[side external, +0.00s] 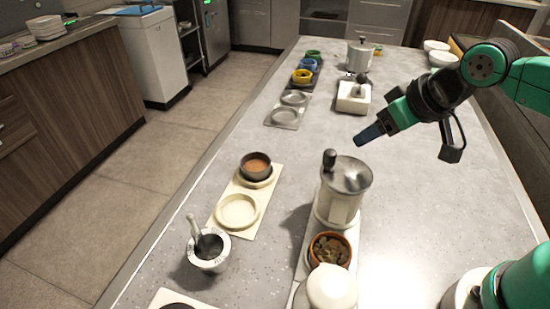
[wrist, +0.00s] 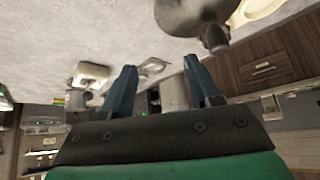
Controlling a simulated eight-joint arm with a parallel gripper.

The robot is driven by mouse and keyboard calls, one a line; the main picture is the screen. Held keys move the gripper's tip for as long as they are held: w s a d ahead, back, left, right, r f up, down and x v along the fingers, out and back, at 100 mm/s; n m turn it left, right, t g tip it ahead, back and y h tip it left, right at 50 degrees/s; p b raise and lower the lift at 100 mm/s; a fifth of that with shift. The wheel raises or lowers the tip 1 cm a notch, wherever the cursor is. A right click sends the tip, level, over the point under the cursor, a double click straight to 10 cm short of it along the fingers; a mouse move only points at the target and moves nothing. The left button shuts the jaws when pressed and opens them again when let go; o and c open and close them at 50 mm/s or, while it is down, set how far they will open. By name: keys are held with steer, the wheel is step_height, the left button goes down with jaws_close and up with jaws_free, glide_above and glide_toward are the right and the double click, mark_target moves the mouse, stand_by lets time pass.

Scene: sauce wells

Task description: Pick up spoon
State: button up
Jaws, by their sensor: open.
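I cannot make out a clear spoon in either view. A pale handle (side external: 192,225) leans out of a small grey bowl (side external: 209,262) at the lower left in the side view; I cannot tell whether it is a spoon or a pestle. My gripper (side external: 360,140) is raised above the counter, behind and right of the lidded metal pot, well away from that bowl. In the wrist view my gripper (wrist: 160,78) shows its two blue fingers spread apart with nothing between them.
The metal pot (side external: 342,190) with a dark knob stands near the middle. A brown-filled cup (side external: 256,168) sits on a pale tray (side external: 220,223). A terracotta bowl (side external: 330,249) and white jar (side external: 331,288) stand in front. A white block (side external: 352,98) and colored bowls stand farther back.

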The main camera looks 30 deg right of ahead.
mark_target(191, 215)
steer(key=a+n+g+y, duration=0.1)
steer(key=a+n, duration=0.1)
steer(key=a, duration=0.7)
steer(key=w+a+f+n+g, duration=0.1)
steer(key=a+n, duration=0.2)
steer(key=a, duration=0.5)
steer(key=a+f+n+g+y, duration=0.1)
steer(key=a+n, duration=0.2)
steer(key=a, duration=0.6)
steer(key=shift+w+a+g+y, duration=0.25)
steer(key=shift+a+g+y, duration=0.05)
steer(key=shift+a, duration=0.05)
steer(key=shift+a+f, duration=0.2)
steer(key=shift+a, duration=0.1)
steer(key=shift+x, duration=2.6)
jaws_close()
